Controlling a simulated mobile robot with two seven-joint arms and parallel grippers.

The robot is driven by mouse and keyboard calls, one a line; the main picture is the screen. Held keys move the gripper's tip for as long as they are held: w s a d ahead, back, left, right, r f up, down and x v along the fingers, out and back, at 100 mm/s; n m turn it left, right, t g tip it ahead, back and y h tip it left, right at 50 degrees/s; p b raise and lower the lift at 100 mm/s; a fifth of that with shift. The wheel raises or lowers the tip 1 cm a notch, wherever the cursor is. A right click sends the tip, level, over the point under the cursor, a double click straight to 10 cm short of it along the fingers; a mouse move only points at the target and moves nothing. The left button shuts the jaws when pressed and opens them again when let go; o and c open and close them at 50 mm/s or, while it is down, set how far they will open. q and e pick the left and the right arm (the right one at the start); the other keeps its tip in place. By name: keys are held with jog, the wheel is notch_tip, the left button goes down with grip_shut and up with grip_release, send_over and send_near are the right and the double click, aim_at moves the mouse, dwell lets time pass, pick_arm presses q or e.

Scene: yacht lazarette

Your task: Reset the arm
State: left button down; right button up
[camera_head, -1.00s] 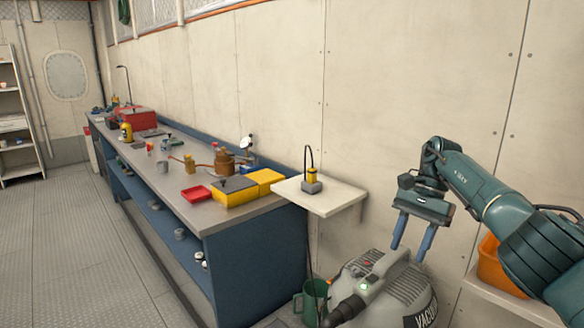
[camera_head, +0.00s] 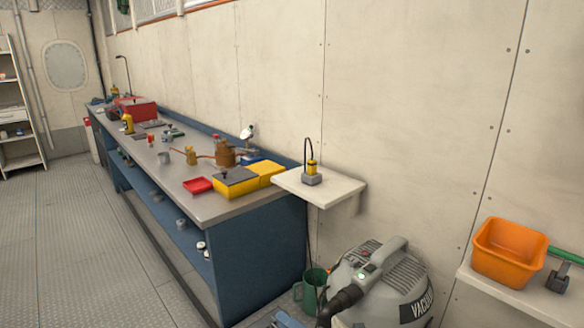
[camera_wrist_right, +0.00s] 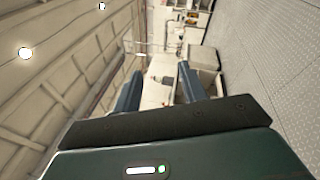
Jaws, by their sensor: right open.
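My right gripper (camera_wrist_right: 159,88) shows in the right wrist view with its two blue fingers apart and nothing held between them. In the head view only a small blue part of it (camera_head: 286,319) shows at the bottom edge, left of the vacuum; the rest is out of frame. My left gripper is in neither view.
A grey vacuum (camera_head: 385,283) and a green jug (camera_head: 313,291) stand at the lower middle. A long blue workbench (camera_head: 255,250) with several items runs along the wall. An orange bin (camera_head: 508,252) sits on a right shelf. The floor (camera_head: 80,260) at left is clear.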

pick_arm(q)
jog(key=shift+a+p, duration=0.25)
jog(key=shift+p, duration=0.25)
pick_arm(e)
jog(key=s+d+f+m+h, duration=0.5)
jog(key=s+m, duration=0.5)
jog(key=m, duration=0.4)
jog(key=s+d+f+m+g+h, duration=0.1)
jog(key=s+d+f+m+h, duration=0.5)
jog(key=m, duration=0.9)
jog(key=s+d+h, duration=0.1)
jog(key=s+d, duration=0.2)
jog(key=s, duration=0.1)
jog(key=shift+s+d+h, duration=0.3)
jog(key=shift+d+h, duration=0.1)
